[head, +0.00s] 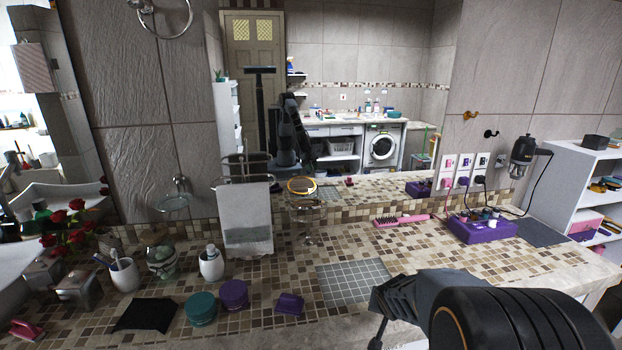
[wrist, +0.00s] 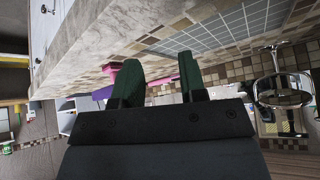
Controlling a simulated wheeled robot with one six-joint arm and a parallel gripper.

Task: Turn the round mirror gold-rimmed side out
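The round mirror (head: 303,204) stands on a thin stand at the back of the tiled counter, close to the wall mirror. Its near rim looks silver. A gold-rimmed ring (head: 302,185) shows just above it, apparently its reflection in the wall mirror. In the wrist view the round mirror (wrist: 284,91) is at the right edge, upside down, with a chrome rim. My gripper (wrist: 158,61) has its two green fingers apart, with nothing held between them. It is over the counter's front, well apart from the round mirror. In the head view my arm hides the fingers.
A towel stand (head: 247,215) is left of the round mirror. A pink hairbrush (head: 402,220) and a purple box (head: 482,228) are right of it. Jars (head: 201,308), a white cup (head: 211,265) and small items stand front left. The grey tile patch (head: 355,283) is clear.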

